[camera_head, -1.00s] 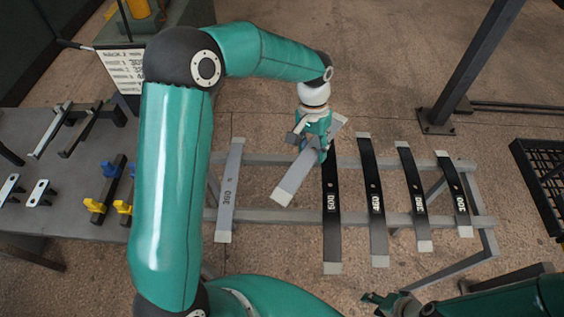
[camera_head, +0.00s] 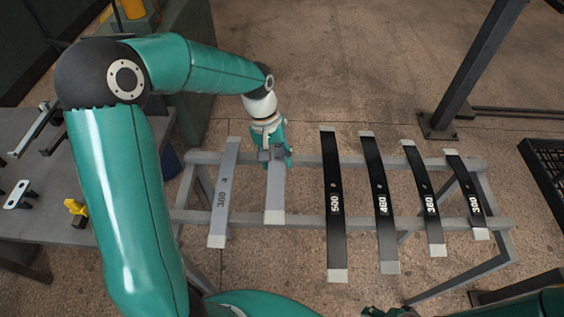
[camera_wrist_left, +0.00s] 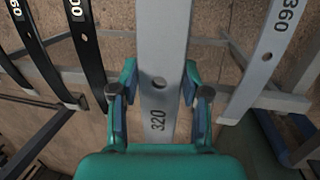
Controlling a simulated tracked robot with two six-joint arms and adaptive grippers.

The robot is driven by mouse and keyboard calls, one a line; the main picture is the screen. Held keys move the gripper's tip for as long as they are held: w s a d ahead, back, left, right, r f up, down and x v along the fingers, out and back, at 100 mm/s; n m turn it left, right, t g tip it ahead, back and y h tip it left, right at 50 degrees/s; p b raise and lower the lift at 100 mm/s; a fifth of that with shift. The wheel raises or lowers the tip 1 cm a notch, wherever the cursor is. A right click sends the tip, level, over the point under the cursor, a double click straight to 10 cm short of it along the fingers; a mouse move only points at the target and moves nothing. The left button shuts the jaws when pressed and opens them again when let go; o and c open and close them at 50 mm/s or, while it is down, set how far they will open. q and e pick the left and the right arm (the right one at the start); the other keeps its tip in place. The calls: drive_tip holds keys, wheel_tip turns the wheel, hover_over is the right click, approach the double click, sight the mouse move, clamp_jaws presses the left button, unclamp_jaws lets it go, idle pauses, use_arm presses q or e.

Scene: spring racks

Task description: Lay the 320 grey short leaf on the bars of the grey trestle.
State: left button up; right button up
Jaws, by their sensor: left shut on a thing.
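The 320 grey short leaf (camera_head: 275,195) is in my left gripper (camera_head: 277,155), over the grey trestle (camera_head: 305,222) between the 360 grey leaf (camera_head: 224,190) and the black 500 leaf (camera_head: 333,205). Its near end is over the front bar; I cannot tell whether it touches the bars. In the left wrist view, the 320 leaf (camera_wrist_left: 163,50) runs lengthwise between the fingers of my left gripper (camera_wrist_left: 158,95), with its number and a hole visible. The far end is hidden behind the gripper in the head view. My right gripper (camera_head: 373,312) barely shows at the bottom edge.
Black leaves marked 460 (camera_head: 380,205), 380 (camera_head: 425,200) and 300 (camera_head: 466,195) lie across the trestle on the right. A grey table (camera_head: 40,225) with parts stands at left. A dark post (camera_head: 465,75) stands behind on the right.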

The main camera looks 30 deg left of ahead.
use_arm(q)
drive_tip(key=shift+s+d+r, duration=0.1)
drive_tip(key=shift+s+f+b, duration=0.1)
drive_tip(key=shift+f+b, duration=0.25)
drive_tip(key=shift+b, duration=0.05)
drive_tip(key=a+b+x, duration=0.1)
drive_tip(key=b+x, duration=0.6)
drive_tip(key=x, duration=0.1)
drive_tip(key=shift+a+f, duration=0.35)
drive_tip(key=shift+f, duration=0.2)
drive_tip(key=o, duration=1.4)
drive_tip(key=shift+s, duration=0.1)
drive_tip(key=v, duration=1.2)
